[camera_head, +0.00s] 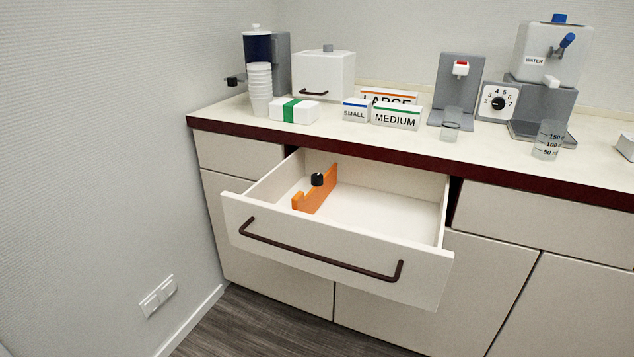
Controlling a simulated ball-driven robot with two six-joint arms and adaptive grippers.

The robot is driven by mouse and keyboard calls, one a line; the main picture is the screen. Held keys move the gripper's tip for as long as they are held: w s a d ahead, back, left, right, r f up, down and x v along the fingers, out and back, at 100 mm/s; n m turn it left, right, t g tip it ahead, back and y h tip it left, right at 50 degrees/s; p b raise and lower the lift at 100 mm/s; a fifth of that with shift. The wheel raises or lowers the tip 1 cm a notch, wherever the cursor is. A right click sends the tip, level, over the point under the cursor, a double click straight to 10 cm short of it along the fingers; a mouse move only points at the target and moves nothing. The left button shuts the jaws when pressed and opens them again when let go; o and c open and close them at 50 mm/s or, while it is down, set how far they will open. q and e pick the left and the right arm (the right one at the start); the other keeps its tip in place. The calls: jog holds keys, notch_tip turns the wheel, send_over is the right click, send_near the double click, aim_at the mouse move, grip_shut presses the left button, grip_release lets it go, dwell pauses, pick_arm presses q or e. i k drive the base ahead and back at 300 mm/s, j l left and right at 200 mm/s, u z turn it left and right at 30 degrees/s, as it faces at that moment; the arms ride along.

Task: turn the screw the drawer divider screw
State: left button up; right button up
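An open drawer (330,262) sticks out from the cabinet below the counter. Inside it, toward the left, stands an orange divider (313,197) with a raised end and a low notched end. A black knob-like screw (317,180) sits at the divider, near its upper middle. The rest of the drawer floor (385,215) is bare and white. Neither of my grippers shows in the head view.
The drawer has a dark bar handle (320,255). On the counter (300,134) stand a cup stack (260,85), a green-banded white box (294,111), size-labelled boxes (396,117), a clear cup (450,124), a dial unit (498,101) and a water dispenser (548,60). A wall bounds the left.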

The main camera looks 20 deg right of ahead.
aim_at(316, 178)
jog(key=l+u, duration=0.15)
jog(key=l, duration=0.35)
jog(key=k+l+u, duration=0.15)
jog(key=l, duration=0.3)
jog(key=l+u, duration=0.15)
jog(key=l, duration=0.35)
jog(key=k+l+u, duration=0.15)
jog(key=l, duration=0.3)
